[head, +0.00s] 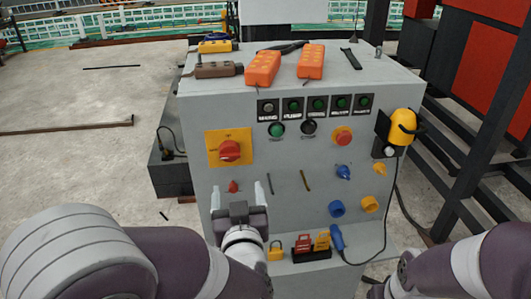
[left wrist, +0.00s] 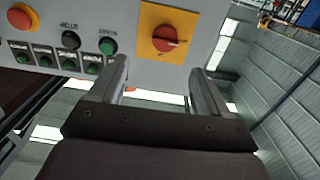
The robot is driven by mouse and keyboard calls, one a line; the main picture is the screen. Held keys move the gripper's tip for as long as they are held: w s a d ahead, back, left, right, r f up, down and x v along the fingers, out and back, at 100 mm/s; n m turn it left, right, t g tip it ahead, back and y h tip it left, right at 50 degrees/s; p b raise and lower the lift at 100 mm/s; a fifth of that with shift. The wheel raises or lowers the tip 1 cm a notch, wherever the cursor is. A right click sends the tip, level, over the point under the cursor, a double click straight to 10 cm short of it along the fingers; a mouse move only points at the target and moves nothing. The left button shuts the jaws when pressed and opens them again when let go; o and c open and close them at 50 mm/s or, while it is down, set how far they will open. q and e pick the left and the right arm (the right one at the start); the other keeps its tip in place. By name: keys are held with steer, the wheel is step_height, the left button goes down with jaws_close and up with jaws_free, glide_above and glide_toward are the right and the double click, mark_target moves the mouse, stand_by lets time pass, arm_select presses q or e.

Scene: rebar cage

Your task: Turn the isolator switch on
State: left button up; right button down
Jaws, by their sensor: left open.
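The isolator switch (head: 229,150) is a red rotary knob on a yellow square plate, on the upper left of the grey panel's front. In the left wrist view, the knob (left wrist: 164,38) shows a bar lying roughly crosswise. My left gripper (head: 238,192) is open and empty, below the switch in the head view. Its two fingers point up along the panel's front, with a small red knob (head: 233,186) between them in the picture. In the left wrist view, the open fingers (left wrist: 158,78) stand apart from the switch. My right gripper is not visible; only part of my right arm shows.
Labelled green buttons (head: 293,105) and an orange-red button (head: 343,136) lie right of the switch. Orange pendants (head: 263,68) rest on the cabinet top. A yellow padlock (head: 276,251) and a blue plug (head: 337,237) with a cable are low down. Dark steel frames stand at the right.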

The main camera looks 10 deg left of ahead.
mark_target(230, 152)
arm_select(q)
steer(key=x, duration=0.8)
steer(key=a+p+x, duration=0.1)
steer(key=x, duration=0.3)
steer(key=shift+s+a+r, duration=0.1)
steer(key=shift+s+r, duration=0.05)
steer(key=shift+r, duration=0.2)
steer(key=shift+w, duration=0.35)
steer(key=c, duration=1)
